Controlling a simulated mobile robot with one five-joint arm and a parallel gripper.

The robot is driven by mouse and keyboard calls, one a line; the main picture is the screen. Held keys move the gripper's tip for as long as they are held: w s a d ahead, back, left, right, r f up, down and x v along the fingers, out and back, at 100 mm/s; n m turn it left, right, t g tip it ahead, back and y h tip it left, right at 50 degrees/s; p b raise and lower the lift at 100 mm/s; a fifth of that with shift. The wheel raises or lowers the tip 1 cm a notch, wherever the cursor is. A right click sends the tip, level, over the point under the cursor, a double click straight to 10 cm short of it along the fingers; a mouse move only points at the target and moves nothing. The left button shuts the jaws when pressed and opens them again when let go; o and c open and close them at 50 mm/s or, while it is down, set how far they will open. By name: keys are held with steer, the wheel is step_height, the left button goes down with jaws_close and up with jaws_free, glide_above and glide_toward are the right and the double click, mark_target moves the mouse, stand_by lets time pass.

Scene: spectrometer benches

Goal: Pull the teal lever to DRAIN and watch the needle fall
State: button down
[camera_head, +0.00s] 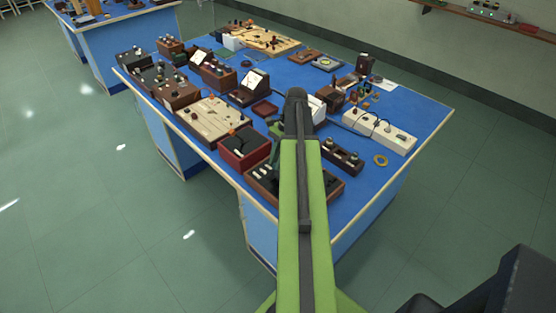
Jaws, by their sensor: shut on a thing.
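My green arm reaches up the middle of the picture over the near part of the blue bench (408,185), ending in a dark joint. My gripper's fingers cannot be made out; the arm hides whatever is beneath its end. I cannot pick out a teal lever or any DRAIN marking. A box with a white-faced meter (255,81) stands left of the arm's end, and another white-faced box (317,108) is partly hidden just right of it. I cannot read a needle on either.
Dark instrument boxes crowd the bench's left side. A red-brown box (245,147) and an open wooden tray (262,187) lie near the front. Green floor is clear around the bench.

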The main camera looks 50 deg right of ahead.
steer(key=a+h+p, duration=0.2)
steer(key=h, duration=0.1)
steer(key=shift+s+a+r, duration=0.1)
steer(key=shift+a+r, duration=0.3)
steer(key=shift+a+f+h, duration=0.15)
steer(key=shift+a+h, duration=0.4)
steer(key=shift+h, duration=0.65)
steer(key=shift+w+d+g, duration=0.1)
steer(key=shift+w+g, duration=0.1)
steer(key=shift+g, duration=0.1)
steer(key=c, duration=1.3)
jaws_free()
steer(key=r+p, duration=0.5)
steer(key=a+r+p, duration=0.1)
steer(key=r+p, duration=1.1)
steer(key=shift+w+a+r, duration=0.1)
steer(key=shift+a+r, duration=0.1)
steer(key=shift+a, duration=0.2)
